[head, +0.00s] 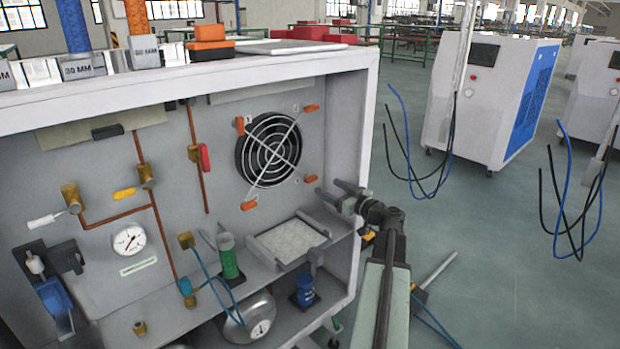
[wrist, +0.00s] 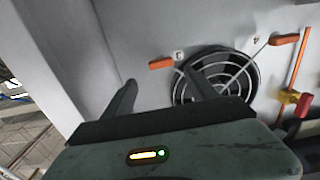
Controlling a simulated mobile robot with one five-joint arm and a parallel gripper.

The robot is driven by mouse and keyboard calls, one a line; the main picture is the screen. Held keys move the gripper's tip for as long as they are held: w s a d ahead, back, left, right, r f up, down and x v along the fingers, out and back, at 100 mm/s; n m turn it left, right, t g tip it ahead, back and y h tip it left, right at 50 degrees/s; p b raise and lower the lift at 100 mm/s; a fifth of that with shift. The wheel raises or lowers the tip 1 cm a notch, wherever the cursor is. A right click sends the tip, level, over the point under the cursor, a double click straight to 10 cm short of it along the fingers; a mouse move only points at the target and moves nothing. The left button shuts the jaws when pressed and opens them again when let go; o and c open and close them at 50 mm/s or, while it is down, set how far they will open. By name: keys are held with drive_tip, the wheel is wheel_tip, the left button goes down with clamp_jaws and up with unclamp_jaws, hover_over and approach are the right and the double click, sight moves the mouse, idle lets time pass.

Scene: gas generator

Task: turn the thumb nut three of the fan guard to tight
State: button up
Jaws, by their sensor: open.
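The round black fan guard (head: 268,150) with its metal rings is on the cabinet's back panel, with orange thumb nuts around it. The lower-right orange nut, which I take as thumb nut three (head: 310,179), lies near horizontal. In the wrist view, which looks turned over, thumb nut three (wrist: 160,63) is beside a small number tag, hard to read. My gripper (head: 327,187) is open and empty, just right of this nut. In the wrist view my gripper (wrist: 160,78) has its fingers apart, with the nut beyond the gap between their tips. One finger hides part of the fan guard (wrist: 229,73).
The cabinet's right wall (head: 358,130) stands close to my gripper. A grey tray (head: 290,241) is on the ledge below the fan. A red-handled valve (head: 204,157) on a copper pipe is left of the fan. Open floor lies right of the cabinet.

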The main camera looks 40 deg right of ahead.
sight(313, 179)
drive_tip(key=w, duration=0.8)
drive_tip(key=shift+w+d, duration=0.1)
